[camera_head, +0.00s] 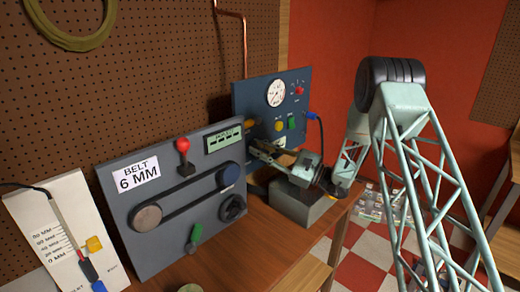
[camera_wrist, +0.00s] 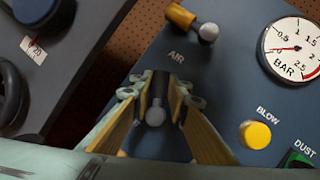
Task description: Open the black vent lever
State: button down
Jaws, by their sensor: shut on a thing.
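The black vent lever (camera_wrist: 158,84) stands on the blue-grey air panel (camera_wrist: 215,75), below the AIR label, with a pale round knob toward the wrist camera. My gripper (camera_wrist: 158,98) is shut on it, one finger on each side. In the head view my gripper (camera_head: 262,150) reaches in front of the lower part of the air panel (camera_head: 300,80) and hides the black lever there.
Above the AIR label is a yellow lever (camera_wrist: 181,16) with a pale knob. Right of it are a pressure gauge (camera_wrist: 291,49), the yellow BLOW button (camera_wrist: 256,134) and a green DUST switch (camera_wrist: 296,158). The belt panel (camera_head: 165,185) stands close at left.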

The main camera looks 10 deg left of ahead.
jog(key=c, duration=2.5)
grip_release()
jog(key=shift+d, duration=0.1)
jog(key=shift+v, duration=0.75)
jog(key=r+v, duration=0.3)
jog(key=v, duration=1)
jog(key=shift+d+f, duration=0.15)
jog(key=shift+d, duration=0.15)
jog(key=shift+s, duration=0.1)
